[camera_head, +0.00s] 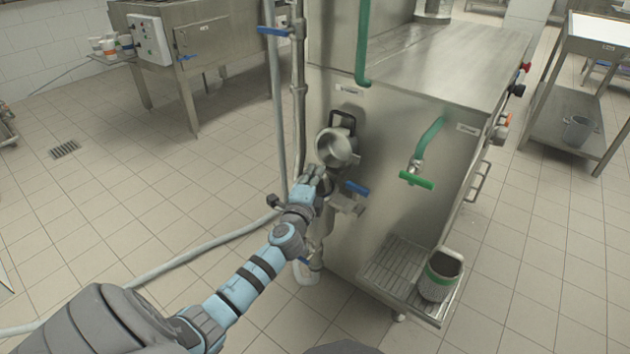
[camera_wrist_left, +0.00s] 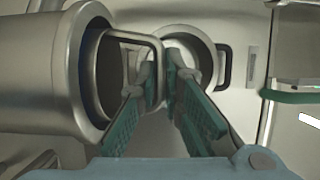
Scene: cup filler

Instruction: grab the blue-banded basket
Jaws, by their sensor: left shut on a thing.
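A steel cylinder with a dark blue ring just inside its rim, the blue-banded basket (camera_wrist_left: 45,75), fills the left of the left wrist view. A squared loop handle stands out from its mouth. My left gripper (camera_wrist_left: 161,75) is shut on that handle. In the camera_head view my left gripper (camera_head: 313,177) is at the front of the steel machine, just below a round port; the basket is mostly hidden there by my arm. The right gripper is not in view.
The round port (camera_head: 338,148) with a black handle is close by. A blue lever (camera_head: 356,187) and a green tap (camera_head: 416,181) stick out to the right. A green-banded basket (camera_head: 439,276) stands on the low grate. Tiled floor is open at left.

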